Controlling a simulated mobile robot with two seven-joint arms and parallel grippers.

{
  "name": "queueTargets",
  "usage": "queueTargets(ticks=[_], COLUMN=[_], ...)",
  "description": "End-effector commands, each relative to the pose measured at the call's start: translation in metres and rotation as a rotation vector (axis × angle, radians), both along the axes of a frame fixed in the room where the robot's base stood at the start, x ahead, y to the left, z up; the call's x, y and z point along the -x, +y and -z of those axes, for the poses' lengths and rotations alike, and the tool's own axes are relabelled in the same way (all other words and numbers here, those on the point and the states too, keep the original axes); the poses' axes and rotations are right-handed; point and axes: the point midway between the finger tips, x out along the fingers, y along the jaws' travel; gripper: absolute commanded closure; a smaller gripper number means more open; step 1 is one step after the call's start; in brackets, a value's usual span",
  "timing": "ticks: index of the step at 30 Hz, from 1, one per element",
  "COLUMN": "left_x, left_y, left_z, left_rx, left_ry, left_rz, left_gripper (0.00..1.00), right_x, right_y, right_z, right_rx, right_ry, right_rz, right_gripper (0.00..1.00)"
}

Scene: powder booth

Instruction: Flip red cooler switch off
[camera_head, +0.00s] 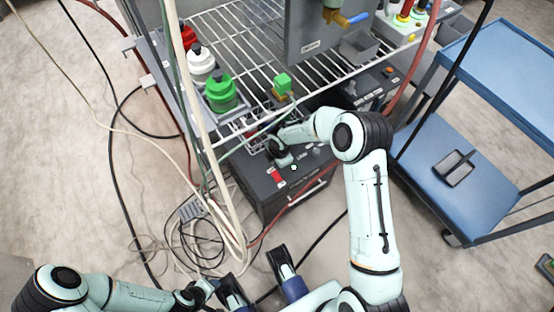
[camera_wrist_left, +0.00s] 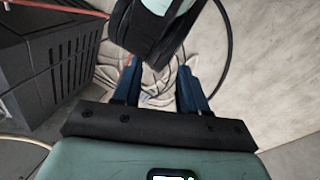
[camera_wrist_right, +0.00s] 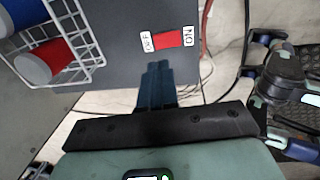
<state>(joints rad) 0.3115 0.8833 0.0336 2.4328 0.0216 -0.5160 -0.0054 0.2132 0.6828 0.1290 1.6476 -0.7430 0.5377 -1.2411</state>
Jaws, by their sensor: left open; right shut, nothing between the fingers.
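The cooler is a dark box (camera_head: 305,190) on the floor under the wire rack. Its red switch (camera_head: 277,177) is on the top. In the right wrist view the red switch (camera_wrist_right: 167,40) sits between an OFF label on the left and an ON label on the right. I cannot tell which side is pressed in. My right gripper (camera_wrist_right: 158,66) is shut and empty, its tips just below the switch in that view; contact cannot be told. In the head view the right arm reaches over the box. My left gripper (camera_wrist_left: 158,66) is open and empty, away from the switch.
The wire rack (camera_head: 230,40) stands above the box, with green (camera_head: 221,92) and white (camera_head: 200,62) containers. Cables hang and coil on the floor beside the box. A blue cart (camera_head: 460,185) stands at the right.

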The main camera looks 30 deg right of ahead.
Motion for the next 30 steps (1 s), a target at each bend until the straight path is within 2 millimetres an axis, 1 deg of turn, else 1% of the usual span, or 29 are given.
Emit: queueTargets(ticks=[1,6,9,12,18,27,30], left_x=[-0.005,-0.019,-0.026,-0.032,-0.037,-0.037,-0.039], left_y=[0.003,0.010,0.013,0.016,0.018,0.018,0.020], left_z=[0.006,0.016,0.021,0.024,0.026,0.026,0.029], left_rx=[-0.006,-0.025,-0.034,-0.041,-0.048,-0.048,-0.050], left_ry=[-0.012,-0.049,-0.068,-0.084,-0.096,-0.096,-0.103], left_rz=[-0.006,-0.021,-0.029,-0.035,-0.040,-0.040,-0.042], left_gripper=[0.57,0.57,0.57,0.57,0.57,0.57,0.57], right_x=[-0.001,-0.006,-0.008,-0.009,-0.011,-0.011,-0.012], right_y=[0.001,0.001,0.001,0.001,0.000,0.001,0.001], right_z=[0.016,0.050,0.066,0.077,0.086,0.086,0.089], right_rx=[-0.001,-0.001,0.000,0.000,0.001,0.001,0.001], right_ry=[0.002,0.002,0.001,0.000,-0.003,-0.003,-0.002], right_rz=[-0.001,0.000,0.000,0.000,0.000,0.000,0.000], right_gripper=[1.00,1.00,1.00,1.00,1.00,1.00,1.00])
